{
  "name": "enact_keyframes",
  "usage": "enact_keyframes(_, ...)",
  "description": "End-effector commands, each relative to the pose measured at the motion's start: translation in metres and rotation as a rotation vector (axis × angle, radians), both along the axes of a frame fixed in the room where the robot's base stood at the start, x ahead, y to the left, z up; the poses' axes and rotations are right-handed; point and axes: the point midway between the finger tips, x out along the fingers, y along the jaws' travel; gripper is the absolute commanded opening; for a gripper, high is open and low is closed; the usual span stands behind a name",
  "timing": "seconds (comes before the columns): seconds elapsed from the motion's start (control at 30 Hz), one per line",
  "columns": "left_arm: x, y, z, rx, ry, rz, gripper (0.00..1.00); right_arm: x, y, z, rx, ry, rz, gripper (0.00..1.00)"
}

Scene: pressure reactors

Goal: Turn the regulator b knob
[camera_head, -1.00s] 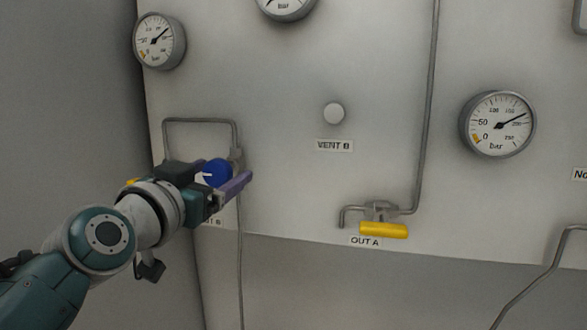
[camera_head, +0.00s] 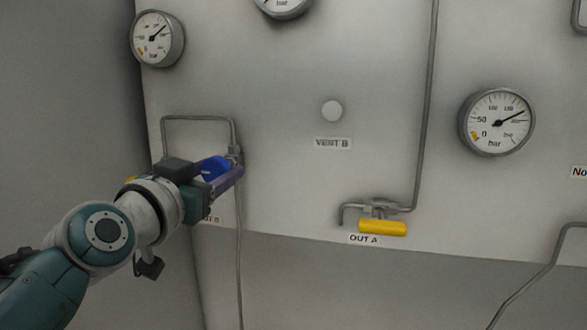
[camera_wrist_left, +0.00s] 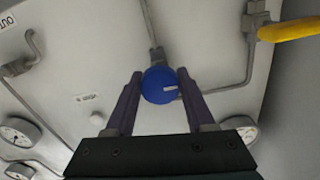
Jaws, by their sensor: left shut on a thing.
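The blue regulator knob (camera_head: 212,168) is at the left of the panel in the head view, partly covered by my gripper. In the left wrist view the knob (camera_wrist_left: 160,85) shows its round face with a white mark pointing right. My left gripper (camera_head: 228,174) has its purple fingers on either side of the knob and is shut on it. In the left wrist view the fingers of my left gripper (camera_wrist_left: 160,82) flank the knob. The label below the knob is partly hidden by the gripper. My right gripper is not in view.
Thin pipes (camera_head: 200,119) run beside the knob. A yellow valve handle (camera_head: 382,228) labelled OUT A, a round VENT B knob (camera_head: 331,111) and a gauge (camera_head: 497,122) are to the right. Another gauge (camera_head: 157,38) is above. Another yellow handle (camera_wrist_left: 290,30) shows in the left wrist view.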

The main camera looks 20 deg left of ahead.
Motion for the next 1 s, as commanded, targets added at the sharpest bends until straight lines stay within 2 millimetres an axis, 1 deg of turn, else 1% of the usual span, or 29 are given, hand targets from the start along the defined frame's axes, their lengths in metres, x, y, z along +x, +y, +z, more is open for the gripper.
enact_keyframes(0.27, -0.0001, 0.0005, 0.0003, -0.019, -0.002, 0.001, 0.0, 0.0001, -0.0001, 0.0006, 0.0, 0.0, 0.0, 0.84)
enact_keyframes(0.47, 0.0, 0.0004, 0.0007, -0.1, -0.007, 0.001, 0.0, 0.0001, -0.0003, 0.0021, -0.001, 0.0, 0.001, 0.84)
enact_keyframes(0.67, 0.0001, 0.0002, 0.0011, -0.251, -0.017, 0.001, 0.0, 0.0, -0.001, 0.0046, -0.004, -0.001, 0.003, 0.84)
enact_keyframes(1.0, 0.0001, 0.0, 0.0012, -0.573, -0.035, 0.001, 0.0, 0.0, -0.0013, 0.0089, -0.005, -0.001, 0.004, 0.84)
